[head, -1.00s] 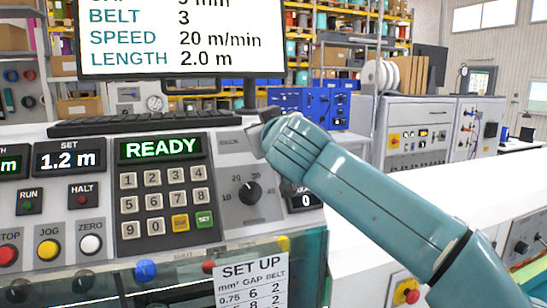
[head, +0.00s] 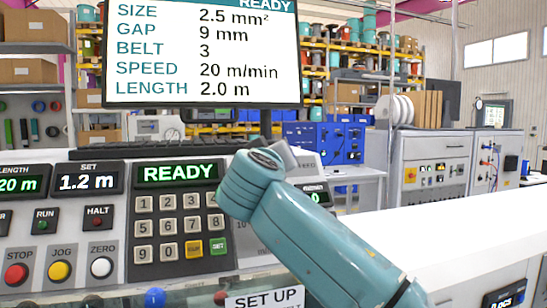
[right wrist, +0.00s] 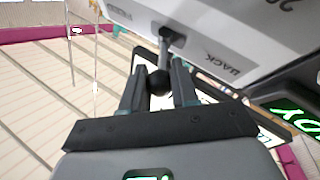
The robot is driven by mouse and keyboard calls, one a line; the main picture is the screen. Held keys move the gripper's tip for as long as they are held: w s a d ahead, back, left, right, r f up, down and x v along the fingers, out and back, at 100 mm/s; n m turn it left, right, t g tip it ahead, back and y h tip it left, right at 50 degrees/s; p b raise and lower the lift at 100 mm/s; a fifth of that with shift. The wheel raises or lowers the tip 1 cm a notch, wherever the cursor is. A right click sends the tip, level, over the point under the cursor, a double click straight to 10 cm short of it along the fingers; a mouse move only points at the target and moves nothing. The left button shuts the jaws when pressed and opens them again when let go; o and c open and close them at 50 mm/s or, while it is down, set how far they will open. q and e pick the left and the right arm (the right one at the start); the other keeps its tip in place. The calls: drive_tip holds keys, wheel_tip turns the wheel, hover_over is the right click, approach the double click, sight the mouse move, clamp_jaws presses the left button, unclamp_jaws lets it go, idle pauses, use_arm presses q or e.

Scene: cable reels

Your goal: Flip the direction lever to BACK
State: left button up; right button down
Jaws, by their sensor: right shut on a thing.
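The direction lever shows in the right wrist view as a pale shaft (right wrist: 165,50) with a black ball knob (right wrist: 159,83), standing out from a grey panel. A label reading BACK (right wrist: 222,62) is on the panel to the right of the shaft. Another label on its left is too small to read. My right gripper (right wrist: 160,78) has its two dark fingers on either side of the knob, shut on it. In the head view my teal right arm reaches over the console; its wrist hides the lever and my jaws. My left gripper is in neither view.
The console has a keypad (head: 180,227), a READY display (head: 177,173) and several push buttons close left of my wrist. A monitor (head: 201,50) stands behind, above a black keyboard (head: 127,152). A white surface (head: 440,235) extends at right.

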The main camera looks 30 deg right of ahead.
drive_tip(key=shift+f, duration=0.1)
drive_tip(key=c, duration=0.9)
unclamp_jaws()
drive_tip(key=b+v, duration=0.1)
drive_tip(key=v, duration=0.1)
drive_tip(key=b+v, duration=0.1)
drive_tip(key=v, duration=0.1)
drive_tip(key=shift+s+a+f+b, duration=0.25)
drive_tip(key=shift+a+b, duration=0.05)
drive_tip(key=shift+b, duration=0.05)
drive_tip(key=b+v, duration=0.2)
drive_tip(key=v, duration=0.9)
drive_tip(key=shift+s+r+b, duration=0.25)
drive_tip(key=shift+b, duration=0.15)
